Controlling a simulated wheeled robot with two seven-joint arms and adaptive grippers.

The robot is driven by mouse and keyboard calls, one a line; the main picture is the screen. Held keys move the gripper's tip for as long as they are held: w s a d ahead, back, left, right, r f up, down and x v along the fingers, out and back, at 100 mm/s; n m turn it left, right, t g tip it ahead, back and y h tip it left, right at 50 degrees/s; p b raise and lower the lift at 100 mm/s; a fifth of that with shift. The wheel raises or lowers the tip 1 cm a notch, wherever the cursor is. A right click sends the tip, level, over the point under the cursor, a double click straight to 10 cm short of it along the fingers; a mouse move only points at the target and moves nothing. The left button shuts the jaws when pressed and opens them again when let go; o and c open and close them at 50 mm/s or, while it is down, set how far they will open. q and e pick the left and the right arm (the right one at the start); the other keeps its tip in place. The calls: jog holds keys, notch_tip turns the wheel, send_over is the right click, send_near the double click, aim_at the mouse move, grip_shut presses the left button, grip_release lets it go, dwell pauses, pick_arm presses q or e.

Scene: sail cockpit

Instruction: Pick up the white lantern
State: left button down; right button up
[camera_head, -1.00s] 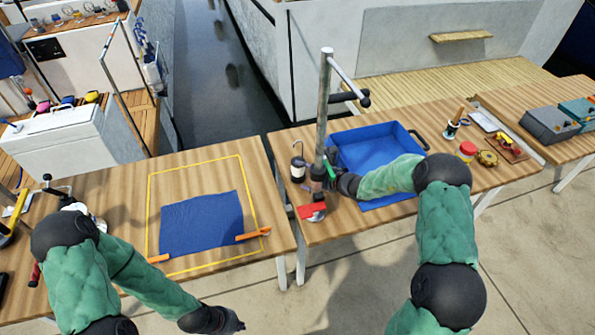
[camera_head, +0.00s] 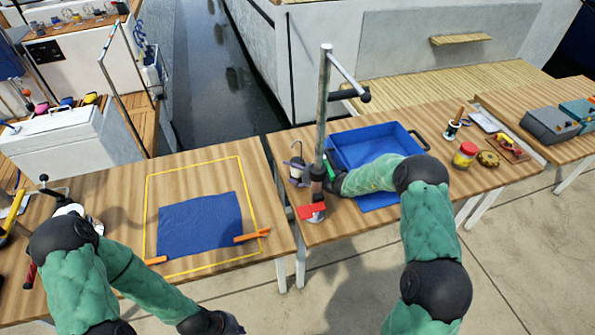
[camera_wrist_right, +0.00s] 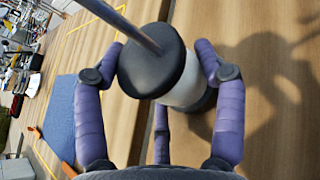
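The white lantern (camera_head: 297,172) has a black cap and a thin wire handle. It stands on the middle wooden table, just left of a metal post. In the right wrist view the lantern (camera_wrist_right: 187,92) sits between the purple fingers of my right gripper (camera_wrist_right: 163,68), its cap and handle toward the camera. The fingers are spread around it, with no clear grip seen. In the head view this gripper is partly hidden behind the post. My left gripper (camera_head: 232,326) is low at the bottom edge, away from the lantern; its fingers are unclear.
The metal post (camera_head: 322,120) stands close beside the lantern. A red item (camera_head: 312,211) lies in front, and a blue tray (camera_head: 349,148) is to the right. A blue cloth (camera_head: 200,226) lies on the left table, within a yellow outline. A gap separates the tables.

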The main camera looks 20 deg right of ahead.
jog(key=shift+c, duration=0.9)
jog(key=shift+r, duration=0.1)
